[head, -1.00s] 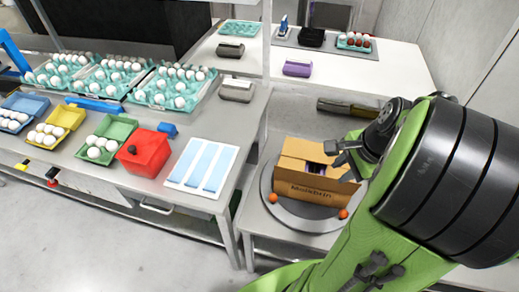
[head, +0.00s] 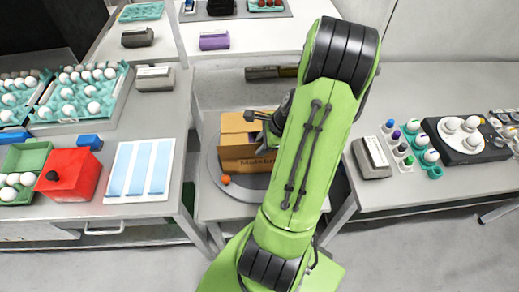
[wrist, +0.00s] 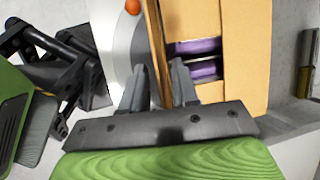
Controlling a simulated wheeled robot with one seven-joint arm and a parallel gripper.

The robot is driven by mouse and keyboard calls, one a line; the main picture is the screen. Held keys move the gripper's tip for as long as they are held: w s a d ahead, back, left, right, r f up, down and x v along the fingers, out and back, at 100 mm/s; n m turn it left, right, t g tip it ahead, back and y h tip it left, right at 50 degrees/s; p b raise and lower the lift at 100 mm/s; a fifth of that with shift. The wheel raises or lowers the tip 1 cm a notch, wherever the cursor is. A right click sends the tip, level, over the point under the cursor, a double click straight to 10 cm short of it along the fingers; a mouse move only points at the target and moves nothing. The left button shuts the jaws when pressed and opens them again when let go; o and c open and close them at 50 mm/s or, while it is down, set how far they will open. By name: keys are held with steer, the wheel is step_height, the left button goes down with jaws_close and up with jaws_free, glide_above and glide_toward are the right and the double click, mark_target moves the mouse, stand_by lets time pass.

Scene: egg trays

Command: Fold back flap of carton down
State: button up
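The brown cardboard carton (head: 235,150) stands on a round grey turntable, with its right side hidden behind my arm in the head view. In the wrist view its tan cardboard (wrist: 246,60) surrounds an opening with purple items (wrist: 195,58) inside. My gripper (wrist: 160,75) has its two fingers apart, with an upright cardboard edge of the carton (wrist: 155,40) showing between them. I cannot tell whether either finger touches it. In the head view my gripper (head: 258,117) is at the carton's top, partly hidden by my arm. Which flap is the back one is unclear.
An orange ball (head: 225,180) lies on the turntable (head: 210,165) near the carton. A table with egg trays (head: 85,95) and a red box (head: 68,175) is at left. A right table holds a grey box (head: 371,158) and a black tray (head: 465,140).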

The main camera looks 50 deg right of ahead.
steer(key=shift+x, duration=1)
jaws_close()
stand_by(0.7)
